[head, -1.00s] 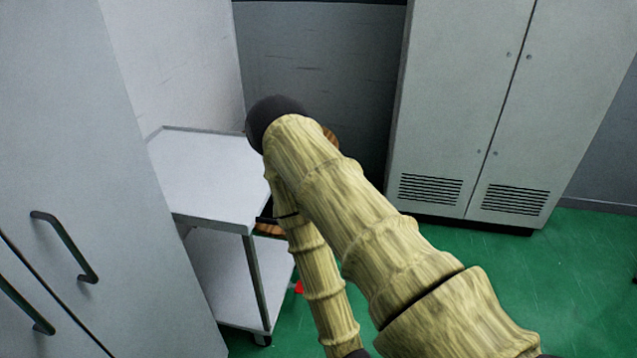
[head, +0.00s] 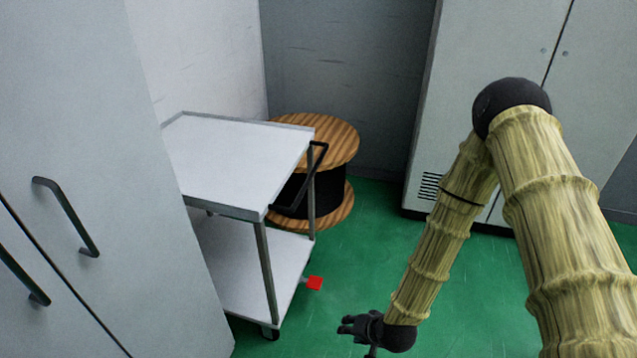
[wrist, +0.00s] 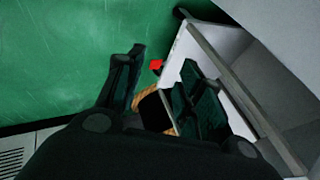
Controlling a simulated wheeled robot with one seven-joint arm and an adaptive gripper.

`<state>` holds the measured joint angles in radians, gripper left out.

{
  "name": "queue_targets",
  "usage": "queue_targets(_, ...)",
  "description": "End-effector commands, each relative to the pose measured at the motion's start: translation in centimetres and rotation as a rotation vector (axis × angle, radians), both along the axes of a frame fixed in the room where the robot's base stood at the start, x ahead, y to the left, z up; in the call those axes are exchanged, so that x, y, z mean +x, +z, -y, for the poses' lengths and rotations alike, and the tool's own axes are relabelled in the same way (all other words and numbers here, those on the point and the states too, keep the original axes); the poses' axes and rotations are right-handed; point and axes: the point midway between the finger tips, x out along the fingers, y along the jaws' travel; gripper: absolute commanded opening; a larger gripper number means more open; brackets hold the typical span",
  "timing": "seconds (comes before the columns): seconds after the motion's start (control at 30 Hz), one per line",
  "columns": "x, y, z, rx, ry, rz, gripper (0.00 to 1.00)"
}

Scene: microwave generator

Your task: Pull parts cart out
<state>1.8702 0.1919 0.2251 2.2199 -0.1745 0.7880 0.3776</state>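The parts cart (head: 240,150) is a two-tier, light grey trolley in the gap beside the left cabinet. Its black handle (head: 318,160) is on its right end, facing the open floor. A red tab (head: 314,283) sticks out low at the same end, near a caster. My gripper (head: 345,325) is low, right of the cart and apart from it, with its fingers toward the cart. In the wrist view the fingers (wrist: 163,65) are spread with nothing held. The red tab (wrist: 156,65) shows between them, and the cart (wrist: 235,85) fills the right side.
A wooden cable spool (head: 345,142) with a black drum stands behind the cart's handle end. A grey cabinet (head: 75,150) with black handles stands close on the left. Another vented cabinet (head: 470,80) is at the back right. Green floor (head: 365,260) is clear right of the cart.

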Motion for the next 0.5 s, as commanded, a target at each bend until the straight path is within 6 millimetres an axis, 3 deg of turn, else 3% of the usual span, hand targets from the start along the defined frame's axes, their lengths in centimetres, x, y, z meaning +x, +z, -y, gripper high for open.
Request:
queue_targets(0.03,4.8,0.7,-1.5,0.080,-0.056,0.076,0.37)
queue_targets(0.2,18.3,8.4,-5.0,0.354,-0.213,0.286,0.37)
queue_targets(0.33,25.6,15.3,-6.0,0.539,-0.294,0.408,0.37)
queue_targets(0.4,28.3,18.5,-6.1,0.617,-0.322,0.457,0.37)
queue_targets(0.5,30.8,21.9,-6.0,0.695,-0.345,0.502,0.37)
